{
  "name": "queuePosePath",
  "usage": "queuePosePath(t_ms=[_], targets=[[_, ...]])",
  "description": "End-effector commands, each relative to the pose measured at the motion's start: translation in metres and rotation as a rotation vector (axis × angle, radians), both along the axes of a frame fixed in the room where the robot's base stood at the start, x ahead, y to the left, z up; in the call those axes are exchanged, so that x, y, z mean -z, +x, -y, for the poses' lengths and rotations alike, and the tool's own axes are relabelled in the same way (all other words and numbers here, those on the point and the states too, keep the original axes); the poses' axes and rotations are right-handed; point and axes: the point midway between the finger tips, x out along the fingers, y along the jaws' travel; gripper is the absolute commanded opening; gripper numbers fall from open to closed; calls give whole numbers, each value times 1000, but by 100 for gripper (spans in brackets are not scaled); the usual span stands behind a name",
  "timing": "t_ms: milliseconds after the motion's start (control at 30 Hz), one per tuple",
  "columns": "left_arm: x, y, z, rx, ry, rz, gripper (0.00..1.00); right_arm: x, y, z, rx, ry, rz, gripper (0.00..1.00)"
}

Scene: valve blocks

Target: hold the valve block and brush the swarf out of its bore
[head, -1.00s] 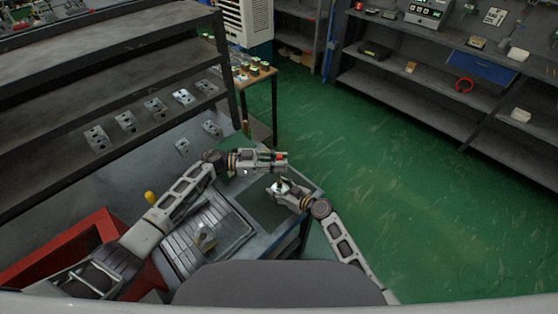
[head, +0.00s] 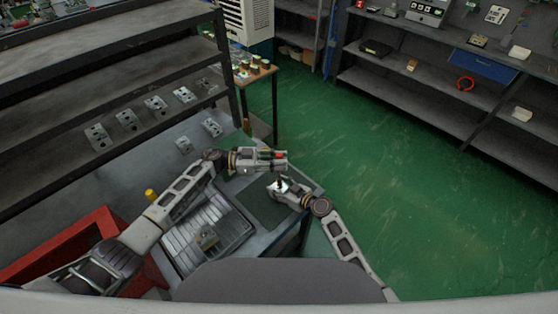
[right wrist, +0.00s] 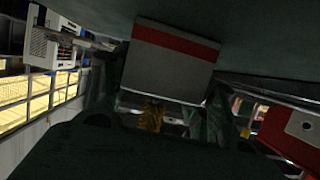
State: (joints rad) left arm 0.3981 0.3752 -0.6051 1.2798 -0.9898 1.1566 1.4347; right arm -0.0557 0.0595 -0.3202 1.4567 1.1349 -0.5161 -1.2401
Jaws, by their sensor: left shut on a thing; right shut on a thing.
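My left gripper (head: 280,161) is over the far right part of the bench. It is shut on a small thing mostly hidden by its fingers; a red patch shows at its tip. My right gripper (head: 279,187) is just below it in the head view, apart from it, shut on a small pale and dark thing. In the right wrist view a grey block-shaped thing with a red band (right wrist: 172,62) shows between dark fingers. I cannot tell which hand has the valve block and which the brush; the bore and any swarf are not visible.
Several grey valve blocks (head: 155,106) lie in a row along the bench. A yellow thing (head: 151,195) and a red bin (head: 62,241) are at left. A dark mat (head: 262,212) lies below my right gripper.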

Motion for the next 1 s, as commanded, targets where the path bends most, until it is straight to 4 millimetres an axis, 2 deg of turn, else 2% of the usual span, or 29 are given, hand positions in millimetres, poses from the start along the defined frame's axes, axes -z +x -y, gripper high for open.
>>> queuePosePath(t_ms=[1000], targets=[[22, 0, 0, 0, 1, 0, 0, 0, 0, 0, 0, -1, -1, 19]])
